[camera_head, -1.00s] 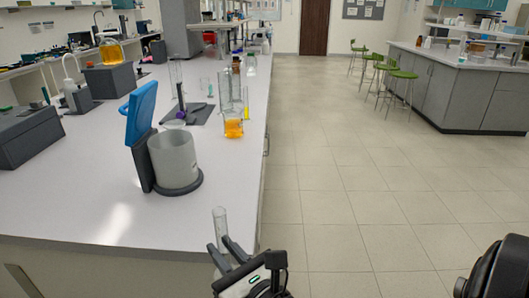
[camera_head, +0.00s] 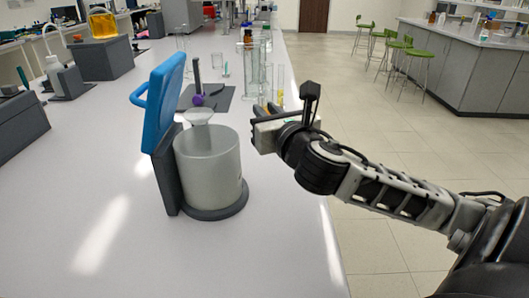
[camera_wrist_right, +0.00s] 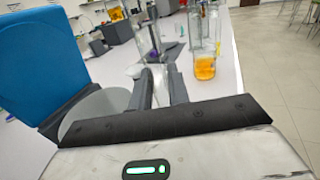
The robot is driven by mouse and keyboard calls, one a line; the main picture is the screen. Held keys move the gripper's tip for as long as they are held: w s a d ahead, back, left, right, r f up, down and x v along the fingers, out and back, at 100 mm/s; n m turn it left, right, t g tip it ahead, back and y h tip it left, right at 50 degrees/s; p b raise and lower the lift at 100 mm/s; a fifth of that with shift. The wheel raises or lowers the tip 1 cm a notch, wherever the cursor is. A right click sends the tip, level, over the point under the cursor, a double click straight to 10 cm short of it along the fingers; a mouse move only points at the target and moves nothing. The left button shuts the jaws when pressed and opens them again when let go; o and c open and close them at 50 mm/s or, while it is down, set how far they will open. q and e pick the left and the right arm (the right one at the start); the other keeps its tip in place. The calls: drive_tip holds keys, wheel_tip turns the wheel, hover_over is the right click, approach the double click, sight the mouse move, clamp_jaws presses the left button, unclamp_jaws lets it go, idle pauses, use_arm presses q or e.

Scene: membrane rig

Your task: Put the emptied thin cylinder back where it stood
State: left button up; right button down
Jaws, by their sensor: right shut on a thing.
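My right gripper (camera_head: 265,109) is above the right edge of the white bench, beside the grey canister. It also shows in the right wrist view (camera_wrist_right: 162,78). It is shut on the thin clear cylinder (camera_wrist_right: 160,86), of which little shows between the fingers; in the head view it blends with the glassware behind. A glass vessel with orange liquid (camera_wrist_right: 205,68) stands beyond the fingers. Further back are a tall glass cylinder (camera_head: 248,72) and a thin tube with yellow liquid (camera_head: 280,80). My left gripper is not in view.
The grey canister (camera_head: 208,170) with a raised blue lid (camera_head: 165,100) stands left of my gripper. A dark mat (camera_head: 215,103) holds a purple-based item (camera_head: 198,98). The bench front is clear. Floor lies to the right.

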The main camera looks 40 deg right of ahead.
drive_tip(key=w+d+f, duration=0.3)
drive_tip(key=f, duration=0.1)
drive_tip(key=w+d+f+b, duration=0.1)
drive_tip(key=w+d+f, duration=0.2)
drive_tip(key=d+f, duration=0.1)
drive_tip(key=w+d+f, duration=0.2)
drive_tip(key=d+f, duration=0.2)
drive_tip(key=shift+w+f+b, duration=0.3)
drive_tip(key=shift+w+b, duration=0.1)
drive_tip(key=shift+f, duration=0.15)
drive_tip(key=c, duration=1.3)
unclamp_jaws()
drive_tip(key=shift+c, duration=0.2)
